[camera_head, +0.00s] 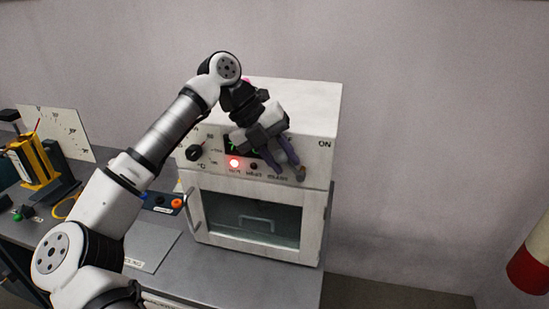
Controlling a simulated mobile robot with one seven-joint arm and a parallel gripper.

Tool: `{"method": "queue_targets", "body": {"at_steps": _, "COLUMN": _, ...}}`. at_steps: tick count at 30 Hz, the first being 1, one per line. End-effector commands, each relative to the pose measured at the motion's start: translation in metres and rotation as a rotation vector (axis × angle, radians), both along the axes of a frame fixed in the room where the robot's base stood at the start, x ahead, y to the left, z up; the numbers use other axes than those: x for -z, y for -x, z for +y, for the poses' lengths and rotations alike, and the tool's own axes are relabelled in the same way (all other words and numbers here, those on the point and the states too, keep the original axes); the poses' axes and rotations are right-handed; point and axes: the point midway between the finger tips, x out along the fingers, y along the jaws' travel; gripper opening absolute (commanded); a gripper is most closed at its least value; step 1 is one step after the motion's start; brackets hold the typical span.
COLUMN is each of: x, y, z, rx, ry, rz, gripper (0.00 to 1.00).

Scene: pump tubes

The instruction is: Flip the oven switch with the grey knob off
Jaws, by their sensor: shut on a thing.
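The white oven (315,115) stands on the grey bench. Its front panel has an "ON" mark at the upper right, and a switch with a small grey knob (300,173) at the lower right. My gripper (287,166) reaches down in front of this panel, its purple-grey fingers at the knob. The fingers are shut on the switch knob, though the exact contact is small and partly hidden. A red lamp (234,163) is lit on the panel. My gripper covers part of the display and of the panel's markings.
A black dial (194,153) sits at the panel's left. The glass oven door (255,222) is closed, with a handle at its left. A yellow device (38,165) and small coloured knobs stand on the bench to the left. A red and white cylinder (531,265) is at the far right.

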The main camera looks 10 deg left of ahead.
Motion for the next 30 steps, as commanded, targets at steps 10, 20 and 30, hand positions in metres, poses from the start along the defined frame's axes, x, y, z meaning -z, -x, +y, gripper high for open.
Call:
{"method": "queue_targets", "body": {"at_steps": 10, "x": 0.000, "y": 0.000, "z": 0.001, "rx": -0.003, "ry": 0.001, "rz": 0.002, "gripper": 0.33}}
{"method": "queue_targets", "body": {"at_steps": 20, "x": 0.000, "y": 0.000, "z": 0.000, "rx": -0.001, "ry": 0.001, "rz": 0.002, "gripper": 0.49}}
{"method": "queue_targets", "body": {"at_steps": 30, "x": -0.027, "y": 0.001, "z": 0.020, "rx": -0.004, "ry": 0.000, "rz": -0.001, "gripper": 0.49}}
